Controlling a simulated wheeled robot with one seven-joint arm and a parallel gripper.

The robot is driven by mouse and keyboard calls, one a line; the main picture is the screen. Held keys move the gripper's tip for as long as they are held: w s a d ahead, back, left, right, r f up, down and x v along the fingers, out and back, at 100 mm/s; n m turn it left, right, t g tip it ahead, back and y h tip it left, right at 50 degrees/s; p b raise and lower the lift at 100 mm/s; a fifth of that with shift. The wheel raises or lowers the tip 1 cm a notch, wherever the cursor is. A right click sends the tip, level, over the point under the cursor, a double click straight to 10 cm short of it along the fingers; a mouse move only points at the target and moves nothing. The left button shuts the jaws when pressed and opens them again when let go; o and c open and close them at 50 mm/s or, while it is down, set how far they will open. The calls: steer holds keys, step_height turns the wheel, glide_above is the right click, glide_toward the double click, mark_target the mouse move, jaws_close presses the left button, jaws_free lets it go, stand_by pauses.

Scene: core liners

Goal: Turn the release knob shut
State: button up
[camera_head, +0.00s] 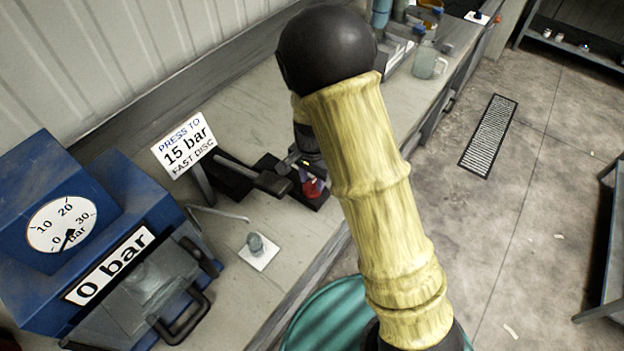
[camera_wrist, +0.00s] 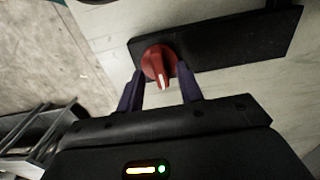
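The release knob (camera_wrist: 158,62) is red with a pale pointer mark and sits on a black base plate (camera_wrist: 235,38) on the bench. In the wrist view, the fingers of my gripper (camera_wrist: 160,88) are apart, one on each side of the knob's near part. I cannot tell whether they touch it. In the head view, the red knob (camera_head: 312,188) shows partly beside my yellow-sleeved arm, and my gripper (camera_head: 308,172) is over it, mostly hidden.
A sign (camera_head: 184,146) reads "PRESS TO 15 bar FAST DISC". A black lever handle (camera_head: 262,180) lies close left of my gripper. A small grey cylinder (camera_head: 256,244) stands on a white card. A glass mug (camera_head: 428,62) stands farther back. The bench front edge is close to the knob.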

steer(key=shift+f, duration=0.6)
steer(key=shift+c, duration=0.3)
jaws_close()
